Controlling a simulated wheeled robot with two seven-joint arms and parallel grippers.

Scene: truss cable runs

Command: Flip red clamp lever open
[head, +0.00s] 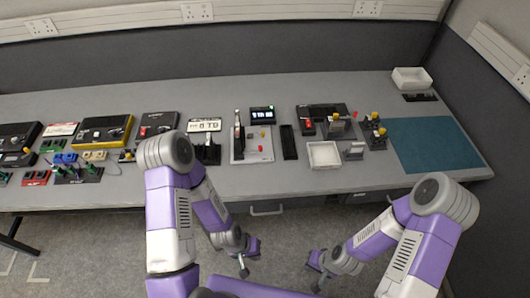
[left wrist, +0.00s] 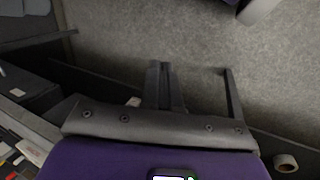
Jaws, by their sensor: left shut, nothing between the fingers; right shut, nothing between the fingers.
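A light board (head: 264,155) on the bench carries a tall upright clamp (head: 238,134) with a dark body and a small red part near its top. Small red pieces show on the same board. Another red part (head: 308,123) sits on a black device to the right. I cannot tell for certain which red part is the clamp lever. My left gripper (head: 243,271) is shut and empty, hanging below the bench front over the floor. My right gripper (head: 317,286) is also shut and empty, low over the floor. Neither gripper touches any bench object.
A meter with a lit screen (head: 262,112) stands behind the board. A white tray (head: 323,154) and a black slotted block (head: 289,142) are to its right. A teal mat (head: 435,143) at the right is clear. Several devices and coloured connectors crowd the left.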

